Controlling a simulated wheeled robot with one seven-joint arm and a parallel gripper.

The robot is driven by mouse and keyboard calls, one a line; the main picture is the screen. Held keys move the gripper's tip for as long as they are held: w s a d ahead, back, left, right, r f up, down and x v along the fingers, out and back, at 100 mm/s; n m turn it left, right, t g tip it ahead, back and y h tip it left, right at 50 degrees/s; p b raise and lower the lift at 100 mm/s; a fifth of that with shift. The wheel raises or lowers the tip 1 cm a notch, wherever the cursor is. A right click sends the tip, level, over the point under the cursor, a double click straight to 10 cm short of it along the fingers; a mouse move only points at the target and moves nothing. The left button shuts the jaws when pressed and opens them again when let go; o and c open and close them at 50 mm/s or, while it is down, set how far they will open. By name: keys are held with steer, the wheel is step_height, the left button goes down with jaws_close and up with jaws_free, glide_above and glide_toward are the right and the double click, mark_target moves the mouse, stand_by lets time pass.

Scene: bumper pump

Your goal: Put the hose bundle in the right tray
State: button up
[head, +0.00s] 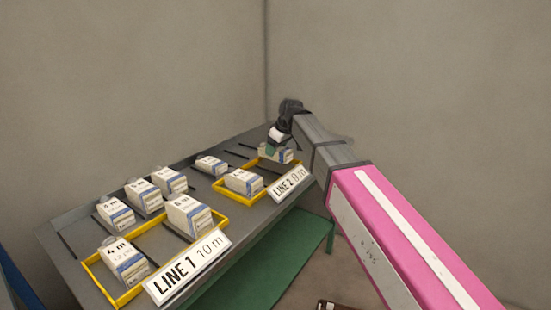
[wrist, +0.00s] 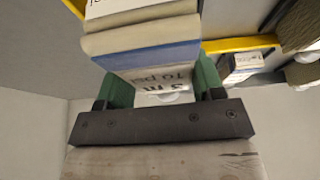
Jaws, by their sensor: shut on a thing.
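My gripper (head: 273,143) is at the far right end of the bench, over the right tray (head: 253,200), a yellow frame behind the sign "LINE 2 9 m". It is shut on a white hose bundle (head: 287,156) with a blue band. Another bundle (head: 243,182) sits in the tray's left part.
The left yellow tray (head: 122,300), behind the sign "LINE 1 10 m" (head: 188,268), holds two bundles (head: 124,262). Several more bundles (head: 145,195) stand along the back of the grey bench (head: 70,262) between dark dividers. Walls stand close behind. A green shelf (head: 285,255) is below.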

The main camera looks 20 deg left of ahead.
mark_target(275, 157)
steer(key=shift+f, duration=1.95)
steer(key=o, duration=1.1)
steer(key=shift+f, duration=0.1)
steer(key=shift+o, duration=0.2)
steer(key=v, duration=1.2)
